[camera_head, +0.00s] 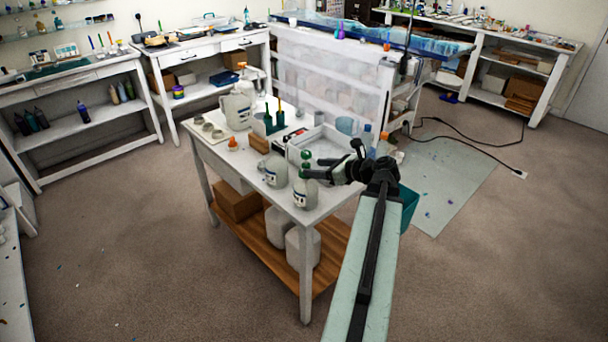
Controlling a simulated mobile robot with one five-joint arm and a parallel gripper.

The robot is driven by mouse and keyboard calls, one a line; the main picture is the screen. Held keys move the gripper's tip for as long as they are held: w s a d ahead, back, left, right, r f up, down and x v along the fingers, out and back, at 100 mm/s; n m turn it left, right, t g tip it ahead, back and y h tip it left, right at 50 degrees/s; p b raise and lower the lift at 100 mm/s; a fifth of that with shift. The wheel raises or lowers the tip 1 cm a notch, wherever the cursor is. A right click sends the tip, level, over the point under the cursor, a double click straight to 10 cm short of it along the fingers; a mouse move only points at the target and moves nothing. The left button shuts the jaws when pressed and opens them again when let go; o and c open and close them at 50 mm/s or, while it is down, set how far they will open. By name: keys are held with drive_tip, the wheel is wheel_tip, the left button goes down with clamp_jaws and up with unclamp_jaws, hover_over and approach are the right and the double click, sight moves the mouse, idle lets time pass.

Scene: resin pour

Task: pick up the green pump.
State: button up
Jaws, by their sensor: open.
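My gripper (328,169) is open, at the end of my arm, which reaches in from the lower right. It is just to the right of the pump in the picture. One dark finger shows close to the bottle's neck, just below the pump. I cannot tell from this view whether it touches the pump or bottle. Nothing shows held in the jaws.
A white tray (318,142) lies behind. A larger jug (237,110), small cups (213,129) and an orange-topped item (232,143) are farther left. A teal bin (408,207) stands right of the table.

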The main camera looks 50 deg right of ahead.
drive_tip(key=x, duration=0.2)
drive_tip(key=shift+w+f+b, duration=0.2)
drive_tip(key=shift+w+b, duration=0.05)
drive_tip(key=shift+b, duration=0.15)
drive_tip(key=x, duration=0.1)
drive_tip(key=b+x, duration=0.1)
drive_tip(key=x, duration=0.1)
drive_tip(key=b+x, duration=0.1)
drive_tip(key=x, duration=0.1)
drive_tip(key=shift+a+f, duration=0.1)
drive_tip(key=shift+a, duration=0.3)
drive_tip(key=shift+s, duration=0.1)
clamp_jaws()
